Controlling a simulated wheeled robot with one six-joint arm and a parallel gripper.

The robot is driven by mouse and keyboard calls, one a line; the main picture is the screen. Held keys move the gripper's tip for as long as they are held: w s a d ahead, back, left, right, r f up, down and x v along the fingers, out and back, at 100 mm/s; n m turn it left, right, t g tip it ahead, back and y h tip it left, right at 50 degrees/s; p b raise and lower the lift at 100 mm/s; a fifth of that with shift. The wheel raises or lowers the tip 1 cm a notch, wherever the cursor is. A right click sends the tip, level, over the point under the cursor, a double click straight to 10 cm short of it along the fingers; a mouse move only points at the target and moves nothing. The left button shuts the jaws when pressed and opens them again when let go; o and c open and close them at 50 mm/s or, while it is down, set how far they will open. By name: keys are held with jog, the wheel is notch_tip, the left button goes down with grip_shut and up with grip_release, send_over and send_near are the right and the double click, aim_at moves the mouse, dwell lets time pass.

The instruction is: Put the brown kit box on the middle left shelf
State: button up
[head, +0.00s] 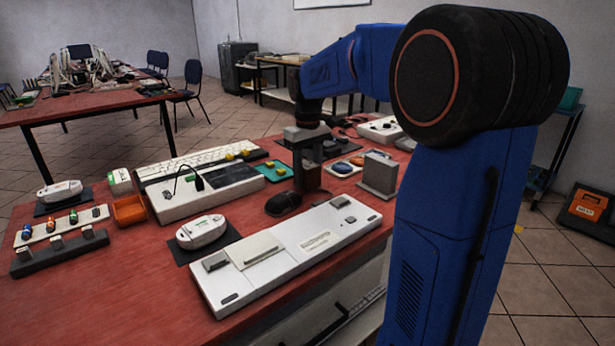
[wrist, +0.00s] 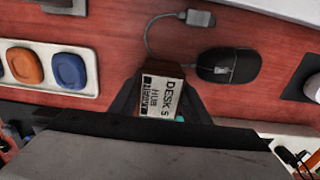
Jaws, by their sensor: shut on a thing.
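My gripper (head: 307,178) points straight down over the red table in the head view. In the wrist view its dark fingers (wrist: 160,100) are shut on a small brown box (wrist: 162,96) with a white label reading "DESK 5 HUB". The box's brown edge shows above the label. In the head view the fingers hide the box. I cannot tell whether it touches the table or hangs just above it. No shelf that I can name as the middle left one is clear in either view.
A black mouse (wrist: 228,65) and a grey cable plug (wrist: 180,18) lie close to the box. A white tray with orange and blue pieces (wrist: 68,71) is to the left. Keyboards, a grey block (head: 379,174) and an orange bin (head: 129,210) crowd the red table (head: 150,300).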

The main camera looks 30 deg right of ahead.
jog(key=shift+f, duration=0.4)
jog(key=shift+f, duration=0.1)
jog(key=o, duration=1.4)
